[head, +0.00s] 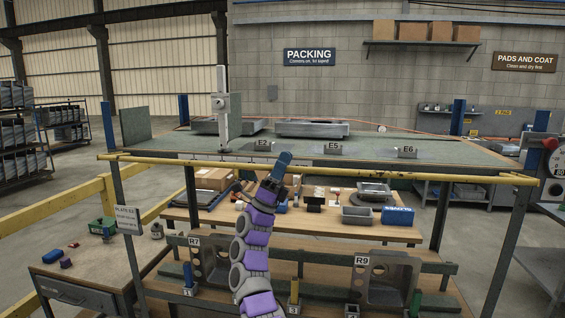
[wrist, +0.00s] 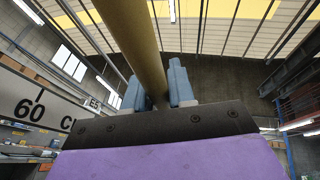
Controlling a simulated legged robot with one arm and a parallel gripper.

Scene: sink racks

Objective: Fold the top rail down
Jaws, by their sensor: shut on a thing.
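The top rail (head: 200,162) is a long yellow bar running across the front of the rack, roughly level with the green upper deck in the head view. My gripper (head: 283,158) reaches up to it from below, left of the rail's middle. In the wrist view, the rail (wrist: 137,40) passes between the two blue-grey fingers of my gripper (wrist: 158,88), which are shut on it. The rail's right end (head: 522,179) meets the right post. My gripper hides a short stretch of the rail.
The green upper deck (head: 430,147) behind the rail holds grey trays (head: 312,129) and label blocks. A pale upright column (head: 222,110) stands on it. A wooden side table (head: 95,260) stands at lower left.

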